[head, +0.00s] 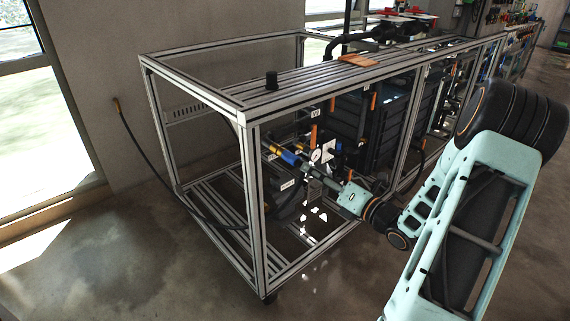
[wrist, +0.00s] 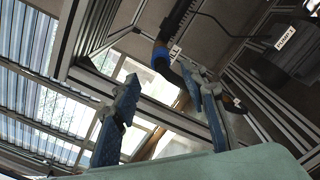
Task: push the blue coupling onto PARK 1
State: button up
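The blue coupling (head: 290,157) is inside the near end of the metal frame, beside a brass fitting (head: 273,149). In the wrist view a blue coupling (wrist: 160,58) sits on the end of a dark hose or pipe, just beyond the gap between my fingertips. My gripper (head: 312,174) reaches into the frame from the right. In the wrist view my gripper (wrist: 161,80) has its two fingers apart, with nothing clearly held between them. Contact with the coupling cannot be told. No label reading PARK 1 can be made out.
The aluminium frame (head: 250,185) has posts and rails around my gripper. A pressure gauge (head: 316,155) is close by. A black hose (head: 150,152) loops outside on the left. A PUMP 1 label (wrist: 286,38) shows. The floor at the left is clear.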

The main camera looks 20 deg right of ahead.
aim_at(297, 163)
jog(key=x, duration=0.8)
jog(key=shift+w+f+b, duration=0.1)
jog(key=shift+f+b, duration=0.15)
jog(key=shift+b, duration=0.1)
jog(key=shift+r+b+x, duration=0.2)
jog(key=shift+b+x, duration=0.25)
jog(key=shift+x, duration=0.45)
jog(key=shift+f+b, duration=0.1)
jog(key=shift+b, duration=0.45)
grip_shut()
